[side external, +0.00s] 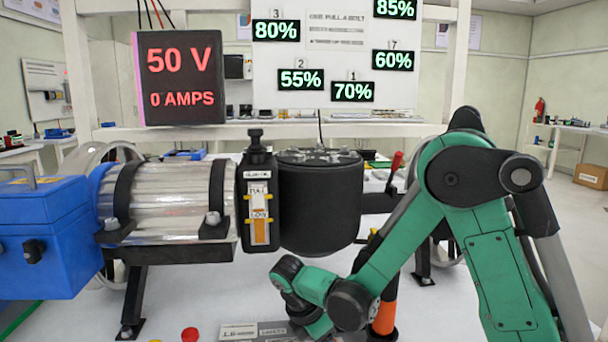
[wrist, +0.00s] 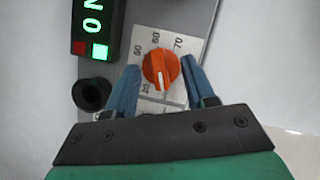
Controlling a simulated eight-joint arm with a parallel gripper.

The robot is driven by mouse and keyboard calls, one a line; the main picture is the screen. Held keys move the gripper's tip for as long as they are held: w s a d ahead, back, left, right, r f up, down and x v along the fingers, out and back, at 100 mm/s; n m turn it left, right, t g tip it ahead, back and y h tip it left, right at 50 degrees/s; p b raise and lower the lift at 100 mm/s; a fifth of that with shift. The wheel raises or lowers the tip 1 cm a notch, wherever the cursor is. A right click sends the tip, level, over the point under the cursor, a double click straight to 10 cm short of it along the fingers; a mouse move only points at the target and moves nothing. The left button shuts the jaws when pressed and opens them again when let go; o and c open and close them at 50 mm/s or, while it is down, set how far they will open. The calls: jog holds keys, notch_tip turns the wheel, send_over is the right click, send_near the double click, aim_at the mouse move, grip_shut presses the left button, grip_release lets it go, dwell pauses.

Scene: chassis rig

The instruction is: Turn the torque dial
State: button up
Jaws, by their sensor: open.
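The torque dial (wrist: 160,69) is an orange-red round knob with a pale pointer line, seen in the wrist view on a light scale plate. Numbers such as 50, 60 and 70 are printed around it. The pointer line points toward the bottom of the picture. My gripper (wrist: 162,76) is open, with one blue finger on the left of the dial and one on the right. Small gaps seem to show between fingers and dial; whether either touches is hard to tell. In the side external view my green arm reaches down, and its gripper and the dial are hidden.
In the wrist view a lit green "ON" display (wrist: 92,22) and a black round knob (wrist: 91,94) lie left of the dial. In the side external view the chassis rig carries a blue box (side external: 45,235), a silver cylinder (side external: 170,200) and a black cylinder (side external: 320,205) close to my arm.

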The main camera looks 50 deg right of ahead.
grip_shut()
jog(key=shift+m, duration=0.3)
jog(key=m+g, duration=0.1)
jog(key=m, duration=0.2)
jog(key=shift+w+d+y, duration=0.1)
jog(key=shift+y, duration=0.3)
jog(key=m, duration=0.2)
jog(key=m+g+y, duration=0.1)
jog(key=m, duration=0.2)
jog(key=shift+w+d+y, duration=0.1)
jog(key=shift+y, duration=0.2)
jog(key=m+y, duration=0.1)
jog(key=m, duration=0.3)
jog(key=shift+d+m+g+y, duration=0.15)
jog(key=shift+m+g+y, duration=0.15)
jog(key=shift+g+y, duration=0.1)
jog(key=shift+d+m+y, duration=0.1)
jog(key=shift+m+y, duration=0.8)
jog(key=shift+m, duration=1.3)
jog(key=shift+t, duration=0.3)
